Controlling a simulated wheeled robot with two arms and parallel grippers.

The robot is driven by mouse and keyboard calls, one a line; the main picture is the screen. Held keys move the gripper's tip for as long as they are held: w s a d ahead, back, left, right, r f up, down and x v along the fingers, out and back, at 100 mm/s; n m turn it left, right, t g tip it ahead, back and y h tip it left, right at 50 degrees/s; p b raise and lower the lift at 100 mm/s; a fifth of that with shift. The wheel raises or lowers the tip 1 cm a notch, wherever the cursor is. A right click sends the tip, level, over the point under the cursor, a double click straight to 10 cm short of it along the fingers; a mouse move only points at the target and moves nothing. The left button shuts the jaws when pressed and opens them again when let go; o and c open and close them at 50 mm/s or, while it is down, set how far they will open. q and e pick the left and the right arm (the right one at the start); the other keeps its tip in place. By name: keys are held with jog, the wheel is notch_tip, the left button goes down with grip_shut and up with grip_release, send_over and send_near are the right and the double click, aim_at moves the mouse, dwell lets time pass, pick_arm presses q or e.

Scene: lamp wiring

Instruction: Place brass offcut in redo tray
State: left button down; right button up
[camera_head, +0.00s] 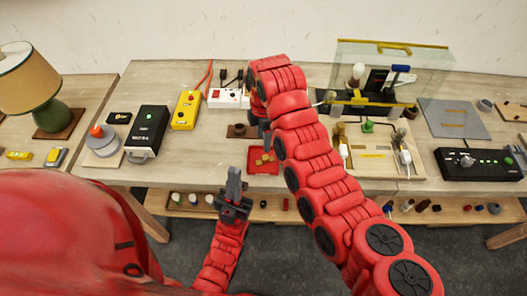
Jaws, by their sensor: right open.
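A small red tray (257,169) lies at the front edge of the table. Small brass-coloured pieces (265,158) lie in it; I cannot tell whether one is the brass offcut. My right arm reaches over the table, and its gripper (264,131) points down just behind the tray, partly hidden by my arm. It is open, and I see nothing held in it. My left gripper (234,178) is in front of the table edge, left of the tray and apart from it. Its fingers look close together, but their gap is unclear.
A brown block (239,131) sits left of my right gripper. A white switch box (228,98), yellow box (186,110) and black box (149,131) stand further left. A clear-walled stand (400,75) and wired board (378,150) are right. A lower shelf holds small parts.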

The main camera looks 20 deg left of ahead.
jog(key=shift+r, duration=1.5)
